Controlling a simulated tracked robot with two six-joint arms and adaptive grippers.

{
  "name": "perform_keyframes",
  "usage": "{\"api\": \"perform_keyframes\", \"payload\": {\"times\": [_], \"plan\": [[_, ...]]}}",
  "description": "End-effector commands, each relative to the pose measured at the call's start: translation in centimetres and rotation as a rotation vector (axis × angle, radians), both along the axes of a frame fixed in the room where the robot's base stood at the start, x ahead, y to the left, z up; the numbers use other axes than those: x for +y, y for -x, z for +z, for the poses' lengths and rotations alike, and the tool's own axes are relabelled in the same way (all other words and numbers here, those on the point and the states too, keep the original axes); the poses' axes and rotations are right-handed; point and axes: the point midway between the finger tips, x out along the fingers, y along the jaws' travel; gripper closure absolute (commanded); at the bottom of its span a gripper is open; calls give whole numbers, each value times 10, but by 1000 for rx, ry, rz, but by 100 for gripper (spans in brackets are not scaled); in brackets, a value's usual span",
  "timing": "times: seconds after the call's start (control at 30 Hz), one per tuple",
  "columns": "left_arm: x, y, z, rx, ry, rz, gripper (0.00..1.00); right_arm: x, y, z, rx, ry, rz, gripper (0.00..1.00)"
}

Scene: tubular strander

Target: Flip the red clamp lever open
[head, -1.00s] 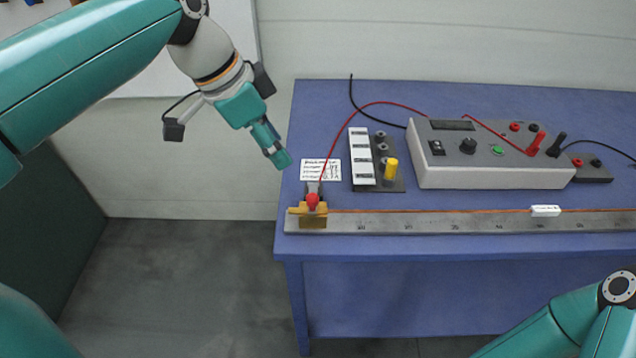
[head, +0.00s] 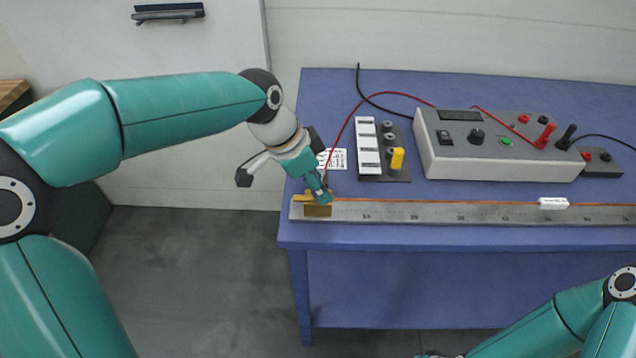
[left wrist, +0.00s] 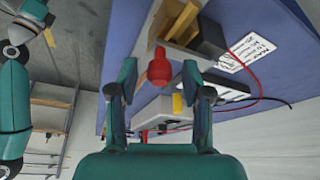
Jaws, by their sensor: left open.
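The red clamp lever (left wrist: 160,68) shows in the left wrist view as a rounded red knob between the fingertips of my left gripper (left wrist: 160,76). The fingers are open, one on each side of it; I cannot tell whether either touches it. In the head view, my left gripper (head: 325,196) is at the left end of the ruler bar and hides the red lever. The brass clamp block (head: 317,211) shows just below the fingertips. My right arm shows at the lower right, but its gripper jaws do not.
The long ruler bar (head: 440,214) with a copper wire and a white tag (head: 553,203) lies along the blue table's front (head: 400,235). Behind it stand a grey meter box (head: 500,160), a block with a yellow plug (head: 397,158), a label card and red and black cables.

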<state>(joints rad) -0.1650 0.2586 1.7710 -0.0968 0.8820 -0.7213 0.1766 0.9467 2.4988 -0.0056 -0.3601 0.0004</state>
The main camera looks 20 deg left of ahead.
Motion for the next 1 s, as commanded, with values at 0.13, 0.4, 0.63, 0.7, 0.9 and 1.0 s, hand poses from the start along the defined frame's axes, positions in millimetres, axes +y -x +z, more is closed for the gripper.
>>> {"api": "perform_keyframes", "payload": {"times": [0.13, 0.4, 0.63, 0.7, 0.9, 1.0], "plan": [[-2, -1, -6, 1, -1, 0, 51, 0, 0, 0, 0, 0, 0, 100], [-2, -2, -7, 0, 0, 0, 53, 0, 0, 0, 0, 0, 0, 100], [-2, -2, -7, 0, 0, 0, 91, 0, 0, 0, 0, 0, 0, 100], [-2, -2, -7, 0, 0, 0, 100, 0, 0, 0, 0, 0, 0, 100], [-2, -2, -7, -1, -1, -1, 100, 0, 0, 0, 0, 0, 0, 100], [-2, -2, -6, 0, 0, -1, 100, 0, 0, 1, 0, 0, 0, 100]]}}
